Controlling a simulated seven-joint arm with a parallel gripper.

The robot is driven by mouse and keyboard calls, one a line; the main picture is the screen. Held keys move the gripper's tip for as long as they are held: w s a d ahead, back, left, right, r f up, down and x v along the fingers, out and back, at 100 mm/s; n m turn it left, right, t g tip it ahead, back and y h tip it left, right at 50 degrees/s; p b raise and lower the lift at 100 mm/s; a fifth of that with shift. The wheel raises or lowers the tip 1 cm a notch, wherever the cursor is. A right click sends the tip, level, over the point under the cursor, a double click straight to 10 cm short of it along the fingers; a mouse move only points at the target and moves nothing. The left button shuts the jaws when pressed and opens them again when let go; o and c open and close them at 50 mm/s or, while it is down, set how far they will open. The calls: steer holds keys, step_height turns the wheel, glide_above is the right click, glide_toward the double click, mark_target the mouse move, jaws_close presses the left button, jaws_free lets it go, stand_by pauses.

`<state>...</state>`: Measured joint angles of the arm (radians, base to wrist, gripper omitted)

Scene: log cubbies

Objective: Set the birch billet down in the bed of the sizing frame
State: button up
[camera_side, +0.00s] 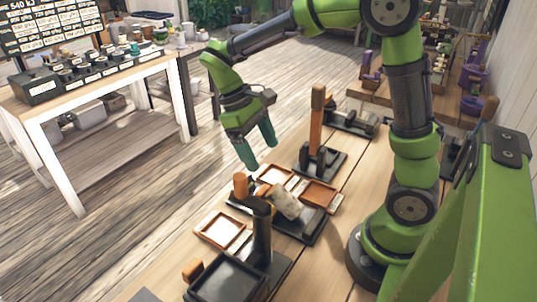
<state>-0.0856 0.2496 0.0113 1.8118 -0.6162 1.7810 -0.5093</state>
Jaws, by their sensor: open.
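The birch billet (287,202) is a short pale log with grey bark. It lies slantwise on a black base (292,232) among shallow orange-brown trays on the worktable. I cannot tell whether it lies flat there or rests on a rim. Which fixture is the sizing frame is not clear from this view; the black base under the billet may be it. My gripper (259,153), with two teal fingers, is open and empty. It hangs above and to the left of the billet, apart from it.
A tall orange-handled post (317,120) stands on a black base behind the billet. A black upright with an orange top (240,186) stands close to its left. An orange-brown tray (220,230) and a black tray (230,281) are nearer the camera. Air left of my gripper is free.

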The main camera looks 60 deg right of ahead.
mark_target(278, 186)
steer(key=x, duration=1.1)
steer(key=shift+s+f, duration=0.1)
steer(key=shift+s+x, duration=0.15)
steer(key=shift+x, duration=1.15)
steer(key=shift+s+x, duration=0.15)
steer(key=shift+x, duration=1.15)
steer(key=shift+a, duration=0.15)
